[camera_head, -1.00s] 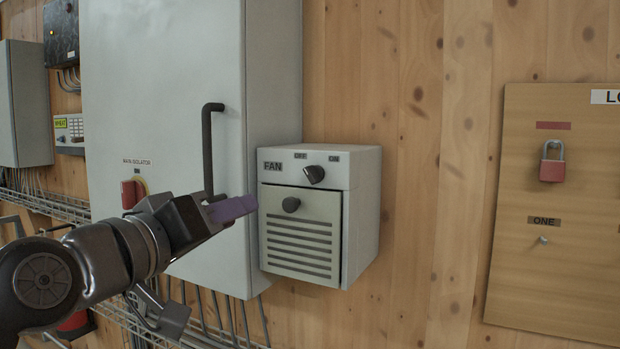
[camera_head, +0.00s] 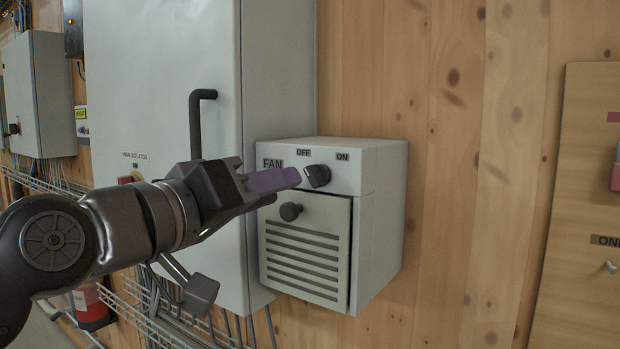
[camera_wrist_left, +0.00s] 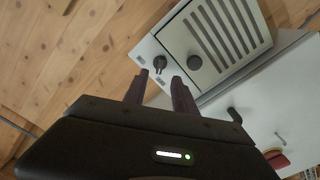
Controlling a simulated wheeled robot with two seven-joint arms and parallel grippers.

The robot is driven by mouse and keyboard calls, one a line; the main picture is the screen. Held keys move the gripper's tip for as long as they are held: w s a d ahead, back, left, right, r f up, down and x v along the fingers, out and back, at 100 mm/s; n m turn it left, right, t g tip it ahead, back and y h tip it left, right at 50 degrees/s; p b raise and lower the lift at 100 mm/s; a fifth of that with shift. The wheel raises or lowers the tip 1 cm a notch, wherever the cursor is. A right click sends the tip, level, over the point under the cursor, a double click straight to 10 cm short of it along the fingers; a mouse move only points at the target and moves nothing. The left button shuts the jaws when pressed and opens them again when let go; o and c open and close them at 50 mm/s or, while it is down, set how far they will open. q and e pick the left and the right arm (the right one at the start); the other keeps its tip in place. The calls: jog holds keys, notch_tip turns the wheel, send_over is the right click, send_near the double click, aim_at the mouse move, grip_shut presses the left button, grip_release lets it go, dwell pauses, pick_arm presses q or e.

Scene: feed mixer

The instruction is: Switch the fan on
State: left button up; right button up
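The fan box (camera_head: 378,240) is a pale grey box with labels FAN, OFF and ON. Its dark rotary switch (camera_head: 318,176) sits under the OFF and ON labels; its handle appears tilted toward OFF. The switch also shows in the left wrist view (camera_wrist_left: 160,63). My left gripper (camera_head: 297,177) has purple fingers with the tips just left of the switch in the head view. In the left wrist view the fingers (camera_wrist_left: 160,80) stand apart and empty, with the switch beyond the gap between them. Contact cannot be told. My right gripper is out of view.
Below the switch, the box has a slatted door (camera_head: 305,255) with a round dark knob (camera_head: 290,211), slightly ajar at its edge. A large grey cabinet (camera_head: 150,90) with a black handle (camera_head: 196,125) stands left. Bare wooden wall (camera_head: 450,200) lies right, then a padlock board (camera_head: 575,220).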

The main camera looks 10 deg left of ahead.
aim_at(310, 179)
pick_arm(q)
jog(key=p+x, duration=0.3)
jog(key=x, duration=0.5)
jog(key=shift+c, duration=0.4)
grip_shut()
